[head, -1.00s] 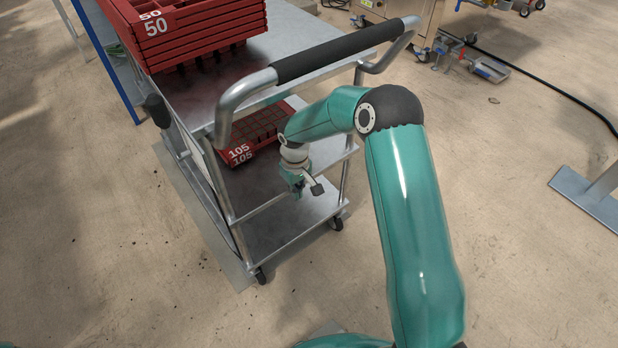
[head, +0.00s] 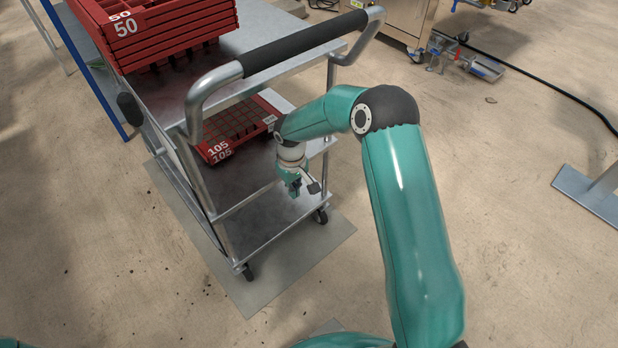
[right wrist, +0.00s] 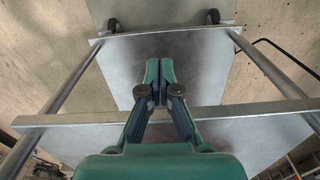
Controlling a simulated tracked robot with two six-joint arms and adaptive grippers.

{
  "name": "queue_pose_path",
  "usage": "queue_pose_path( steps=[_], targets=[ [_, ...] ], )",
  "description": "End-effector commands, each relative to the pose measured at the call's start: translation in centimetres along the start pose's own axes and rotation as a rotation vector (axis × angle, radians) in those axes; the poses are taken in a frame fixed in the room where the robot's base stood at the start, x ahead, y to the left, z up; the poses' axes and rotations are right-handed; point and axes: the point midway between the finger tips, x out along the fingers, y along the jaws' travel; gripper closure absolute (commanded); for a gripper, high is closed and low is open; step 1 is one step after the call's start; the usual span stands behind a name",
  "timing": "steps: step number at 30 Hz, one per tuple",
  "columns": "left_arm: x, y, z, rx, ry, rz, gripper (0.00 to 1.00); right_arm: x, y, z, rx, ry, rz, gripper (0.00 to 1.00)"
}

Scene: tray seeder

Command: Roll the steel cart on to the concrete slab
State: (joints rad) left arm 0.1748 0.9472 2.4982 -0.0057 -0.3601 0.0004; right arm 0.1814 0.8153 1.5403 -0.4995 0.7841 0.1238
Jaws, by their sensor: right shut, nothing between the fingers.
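The steel cart (head: 270,75) stands at the left middle of the head view, its black-gripped handle (head: 305,45) toward me. Its two near casters rest on the grey concrete slab (head: 300,265), which shows in front of the cart and along its left side. The far wheels are hidden. My right gripper (head: 295,188) is shut and empty, pointing down over the near end of the cart's lower shelf, below the handle. In the right wrist view the gripper (right wrist: 159,66) shows with its fingertips together, over a grey shelf (right wrist: 200,62). My left gripper is out of view.
Red trays marked 50 (head: 170,35) are stacked on the cart top. A red tray marked 105 (head: 235,130) lies on a lower shelf. A blue-edged frame (head: 85,65) stands close beyond the cart's left. Open floor lies in front and right.

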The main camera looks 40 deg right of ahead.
Motion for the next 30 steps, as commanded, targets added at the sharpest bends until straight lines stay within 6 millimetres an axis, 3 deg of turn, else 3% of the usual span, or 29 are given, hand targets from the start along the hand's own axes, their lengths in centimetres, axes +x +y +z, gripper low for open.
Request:
queue_pose_path(
  steps=[4, 7, 11, 16, 24, 30],
  targets=[
    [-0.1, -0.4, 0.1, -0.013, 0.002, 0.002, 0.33, 0.1, -2.8, -1.5, -0.053, -0.002, 0.0, 1.0],
    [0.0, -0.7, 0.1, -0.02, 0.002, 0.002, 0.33, 0.2, -3.0, -1.5, -0.057, -0.005, 0.001, 1.0],
    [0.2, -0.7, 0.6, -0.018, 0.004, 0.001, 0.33, 0.2, -2.4, -0.1, -0.048, -0.002, -0.001, 1.0],
    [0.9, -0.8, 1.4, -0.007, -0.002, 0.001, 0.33, 0.4, -1.0, 3.0, -0.024, -0.002, -0.002, 1.0],
    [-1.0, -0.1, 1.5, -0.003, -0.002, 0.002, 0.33, -6.1, -0.8, 3.3, -0.02, 0.002, 0.0, 1.0],
    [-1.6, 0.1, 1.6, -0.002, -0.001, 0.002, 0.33, -9.0, -0.8, 3.5, -0.02, 0.001, -0.001, 1.0]
  ],
)
